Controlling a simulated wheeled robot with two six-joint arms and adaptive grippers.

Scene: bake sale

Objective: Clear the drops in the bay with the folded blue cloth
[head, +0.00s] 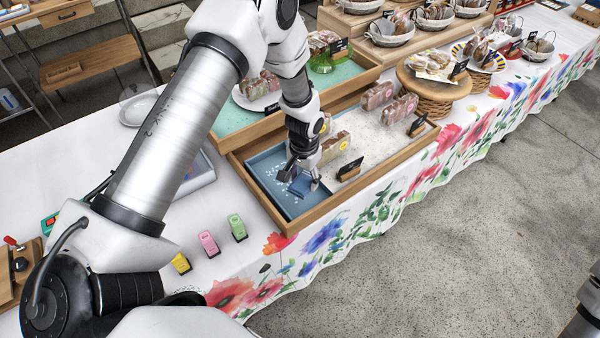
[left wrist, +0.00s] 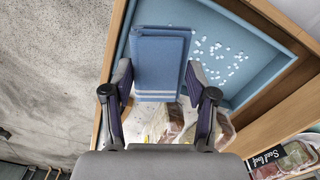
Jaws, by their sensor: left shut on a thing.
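The bay (head: 267,187) is the blue-floored left end of a long wooden tray. Small white drops (head: 285,173) lie scattered on its floor; in the left wrist view the drops (left wrist: 222,58) lie to the right of the cloth. My left gripper (head: 300,181) is down in the bay, shut on the folded blue cloth (head: 303,190). In the left wrist view the cloth (left wrist: 160,62), with pale stripes near one edge, lies between the fingertips of the gripper (left wrist: 160,92). I cannot tell whether the cloth touches the floor.
Wrapped baked goods (head: 335,147) and a small black sign (head: 350,169) stand just right of the bay. More packets (head: 378,96) stand farther along the tray. A green-lined tray (head: 232,117) is behind. Yellow, pink and green items (head: 208,243) sit on the tablecloth at front left.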

